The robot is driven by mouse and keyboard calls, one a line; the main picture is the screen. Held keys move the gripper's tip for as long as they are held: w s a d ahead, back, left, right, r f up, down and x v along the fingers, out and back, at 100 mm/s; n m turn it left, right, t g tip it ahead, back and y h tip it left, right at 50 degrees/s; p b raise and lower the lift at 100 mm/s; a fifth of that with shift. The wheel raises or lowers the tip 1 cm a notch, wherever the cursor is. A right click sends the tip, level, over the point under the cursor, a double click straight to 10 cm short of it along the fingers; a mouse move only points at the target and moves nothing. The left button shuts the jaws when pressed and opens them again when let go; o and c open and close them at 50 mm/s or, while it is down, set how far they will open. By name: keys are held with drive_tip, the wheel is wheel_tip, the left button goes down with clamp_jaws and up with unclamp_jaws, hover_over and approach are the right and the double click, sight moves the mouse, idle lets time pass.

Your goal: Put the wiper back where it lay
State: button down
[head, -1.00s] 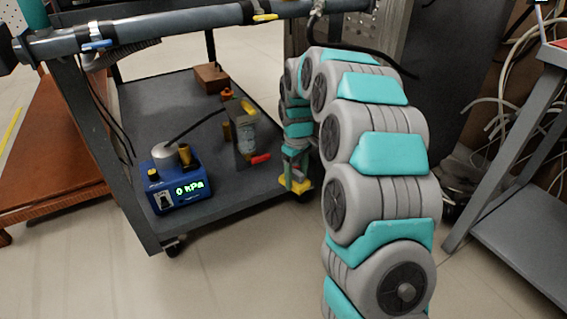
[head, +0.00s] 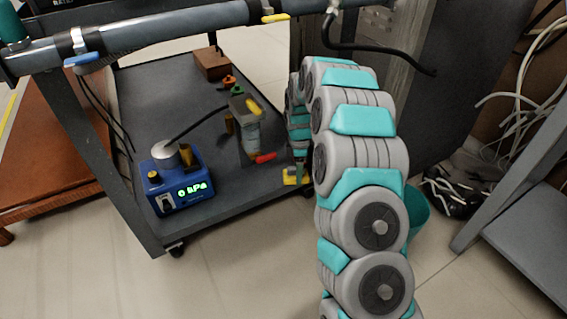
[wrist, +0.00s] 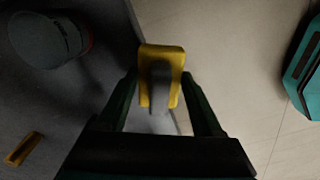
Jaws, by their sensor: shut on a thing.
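The wiper (wrist: 173,53) has a yellow bar-shaped head with a grey middle. In the wrist view it lies between my two dark green fingers, and my gripper (wrist: 162,98) is shut on it. It shows against the edge where the dark lower shelf (head: 155,100) meets the pale floor. In the head view the yellow head (head: 295,177) shows at the right edge of that shelf, partly behind my arm. My gripper is mostly hidden there by the arm links. I cannot tell whether the wiper touches the shelf.
On the shelf stand a blue pump box (head: 180,186) reading 0 kPa, a jar with a red cap piece (head: 265,157), small coloured parts (head: 229,82) and a brown block (head: 211,64). A pipe (head: 150,32) crosses above. Floor (head: 240,270) in front is clear.

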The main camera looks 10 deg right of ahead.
drive_tip(key=w+a, duration=0.1)
drive_tip(key=w, duration=0.2)
drive_tip(key=w+a, duration=0.1)
drive_tip(key=w, duration=0.2)
drive_tip(key=w+a+f, duration=0.1)
drive_tip(key=w, duration=0.2)
drive_tip(key=shift+f+b, duration=0.3)
drive_tip(key=shift+f, duration=1.45)
drive_tip(key=shift+f, duration=0.15)
drive_tip(key=shift+c, duration=0.2)
unclamp_jaws()
wheel_tip(320, 180, up, 12)
drive_tip(key=p, duration=0.1)
